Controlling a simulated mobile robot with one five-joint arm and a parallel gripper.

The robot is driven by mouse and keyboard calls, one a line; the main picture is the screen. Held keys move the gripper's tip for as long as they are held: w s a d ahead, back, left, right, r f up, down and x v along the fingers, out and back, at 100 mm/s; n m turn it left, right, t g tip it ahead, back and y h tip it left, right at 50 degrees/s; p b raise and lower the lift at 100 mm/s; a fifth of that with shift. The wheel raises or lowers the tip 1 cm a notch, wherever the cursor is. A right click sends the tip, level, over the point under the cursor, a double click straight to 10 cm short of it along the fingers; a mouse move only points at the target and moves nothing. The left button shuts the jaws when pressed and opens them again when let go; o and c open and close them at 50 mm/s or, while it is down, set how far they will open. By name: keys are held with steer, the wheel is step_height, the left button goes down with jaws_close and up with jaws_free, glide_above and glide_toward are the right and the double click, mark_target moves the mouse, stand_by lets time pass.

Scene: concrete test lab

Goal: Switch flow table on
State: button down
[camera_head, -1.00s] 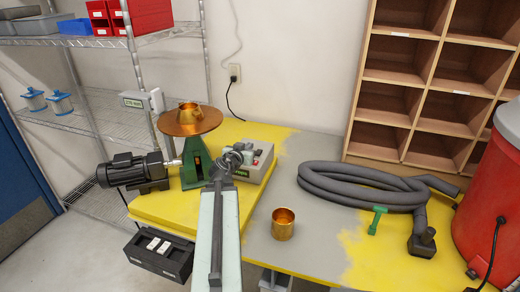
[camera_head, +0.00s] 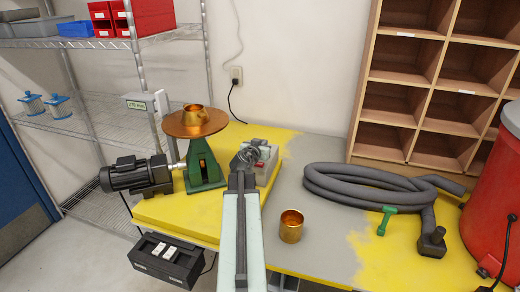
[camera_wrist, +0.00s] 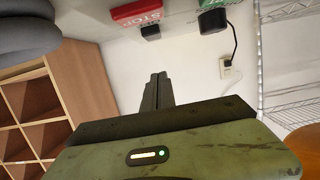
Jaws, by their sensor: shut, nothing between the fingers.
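The flow table has a green stand (camera_head: 203,168) with a round copper-coloured plate (camera_head: 180,125) and a brass mould (camera_head: 194,115) on top. Its grey control box (camera_head: 268,160) stands right of the stand, partly hidden by my gripper (camera_head: 249,154) and arm. In the wrist view a red STOP paddle (camera_wrist: 140,12) and a green switch piece (camera_wrist: 208,6) show at the top edge, each with a black part below. My gripper is shut and empty, and its fingers (camera_wrist: 156,88) point towards the red and green parts. I cannot tell whether they touch.
A brass cup (camera_head: 291,227) stands on the bench right of my arm. A grey hose (camera_head: 350,187), a green tool (camera_head: 386,220) and a red drum (camera_head: 492,205) are further right. A motor (camera_head: 137,175) sits left of the stand. Bare bench lies around the cup.

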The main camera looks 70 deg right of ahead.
steer(key=shift+x, duration=1.25)
steer(key=f+b, duration=0.3)
steer(key=shift+s+a+f+b, duration=0.1)
steer(key=shift+a+f+b, duration=0.1)
steer(key=shift+a+b, duration=0.15)
steer(key=shift+a+f, duration=0.1)
steer(key=shift+f, duration=0.2)
steer(key=shift+w+r, duration=0.1)
steer(key=shift+w, duration=0.15)
steer(key=shift+a, duration=0.1)
steer(key=shift+f+b, duration=0.4)
steer(key=shift+b, duration=0.15)
steer(key=shift+r, duration=0.1)
